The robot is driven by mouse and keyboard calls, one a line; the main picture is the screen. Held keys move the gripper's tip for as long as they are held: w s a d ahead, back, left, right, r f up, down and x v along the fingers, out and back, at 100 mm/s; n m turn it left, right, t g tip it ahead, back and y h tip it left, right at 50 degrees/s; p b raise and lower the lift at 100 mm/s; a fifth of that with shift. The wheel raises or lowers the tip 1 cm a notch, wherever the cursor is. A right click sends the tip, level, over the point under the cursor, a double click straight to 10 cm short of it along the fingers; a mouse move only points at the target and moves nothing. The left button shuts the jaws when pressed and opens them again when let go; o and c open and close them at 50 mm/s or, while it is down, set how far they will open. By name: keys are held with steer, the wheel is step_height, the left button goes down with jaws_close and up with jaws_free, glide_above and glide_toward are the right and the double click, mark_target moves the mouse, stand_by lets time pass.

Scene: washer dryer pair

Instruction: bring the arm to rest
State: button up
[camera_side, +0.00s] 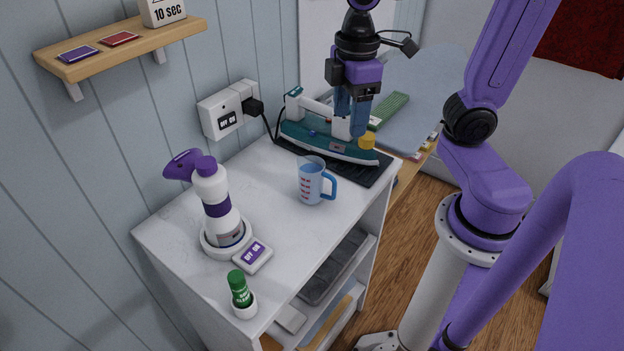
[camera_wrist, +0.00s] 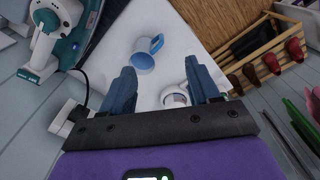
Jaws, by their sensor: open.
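My gripper (camera_side: 353,128) hangs high over the back of the white cabinet top (camera_side: 270,190), its blue fingers pointing down. In the side view its fingers overlap the teal and white iron (camera_side: 310,138), which stands on a dark mat; I cannot tell the exact gap. In the wrist view my gripper (camera_wrist: 162,84) has its fingers spread, with nothing held between them. The iron also shows at the upper left of the wrist view (camera_wrist: 52,42). A blue-handled measuring cup (camera_side: 311,181) stands on the cabinet top; it also shows beyond my fingers (camera_wrist: 146,53).
An outlet box (camera_side: 226,112) and a wooden shelf (camera_side: 125,48) are on the wall.

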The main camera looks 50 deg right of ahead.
steer(key=s+a+f+n, duration=0.1)
steer(key=s+f, duration=0.4)
steer(key=s, duration=0.6)
steer(key=shift+a+f, duration=0.15)
steer(key=shift+a, duration=0.35)
